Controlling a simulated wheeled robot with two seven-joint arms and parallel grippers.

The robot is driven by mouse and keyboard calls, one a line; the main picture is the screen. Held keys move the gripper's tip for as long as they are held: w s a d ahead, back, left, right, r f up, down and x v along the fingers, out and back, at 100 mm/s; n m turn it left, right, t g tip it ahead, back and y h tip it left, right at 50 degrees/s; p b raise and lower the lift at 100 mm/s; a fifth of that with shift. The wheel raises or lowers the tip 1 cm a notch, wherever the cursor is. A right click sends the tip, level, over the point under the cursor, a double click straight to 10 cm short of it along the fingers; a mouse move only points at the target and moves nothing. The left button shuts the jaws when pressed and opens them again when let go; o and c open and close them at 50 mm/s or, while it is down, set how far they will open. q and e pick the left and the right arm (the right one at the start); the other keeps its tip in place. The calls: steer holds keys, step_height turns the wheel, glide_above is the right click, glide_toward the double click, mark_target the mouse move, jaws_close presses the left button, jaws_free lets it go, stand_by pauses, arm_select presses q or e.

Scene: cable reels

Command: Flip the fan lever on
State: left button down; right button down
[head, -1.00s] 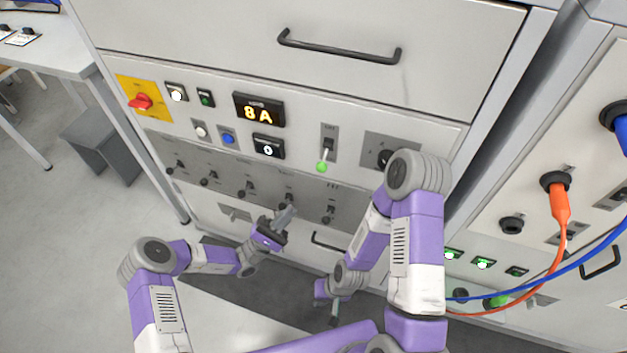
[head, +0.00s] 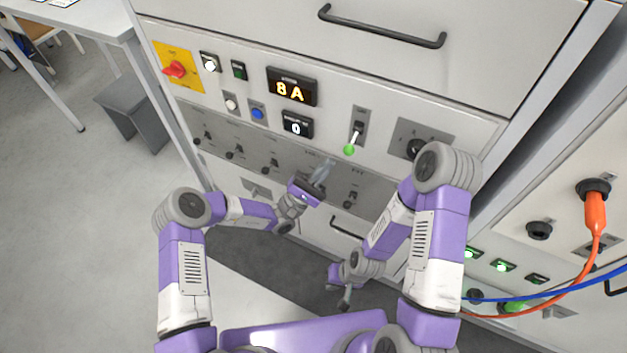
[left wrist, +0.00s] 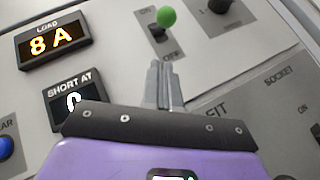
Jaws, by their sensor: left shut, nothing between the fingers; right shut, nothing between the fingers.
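A lever with a green ball tip (head: 349,149) sits on the upper grey panel. Several dark levers (head: 270,162) line the strip below; I cannot read which label says fan. My left gripper (head: 325,167) is shut and empty, just below and left of the green ball, apart from it. Its fingertips (left wrist: 158,66) show below OFF in the left wrist view. My right gripper (head: 345,300) is shut and empty, low near the floor.
A red knob on a yellow plate (head: 174,69), a display reading 8 A (head: 291,90) and a counter reading 0 (head: 297,125) are on the panel. A black knob (head: 415,148) is to the right. An orange plug (head: 595,212) and cables are at the far right.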

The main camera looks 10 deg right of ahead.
arm_select(q)
steer(key=shift+s+d+r, duration=0.25)
steer(key=shift+d+r, duration=0.15)
steer(key=shift+r, duration=0.35)
steer(key=shift+s+d+r, duration=0.2)
steer(key=shift+d+r, duration=0.2)
steer(key=shift+r, duration=0.3)
steer(key=shift+s+d+r, duration=0.25)
steer(key=shift+d+r, duration=0.15)
steer(key=shift+r, duration=0.35)
step_height(320, 180, up, 5)
steer(key=s+a+n+t+y+p, duration=0.15)
steer(key=n+y+p, duration=0.5)
steer(key=p, duration=1.25)
steer(key=r+b+v, duration=0.1)
steer(key=b+v, duration=0.1)
steer(key=v, duration=1.1)
steer(key=shift+s+a+m, duration=0.15)
steer(key=shift+a+m, duration=0.2)
steer(key=shift+a, duration=0.1)
steer(key=shift+y, duration=0.25)
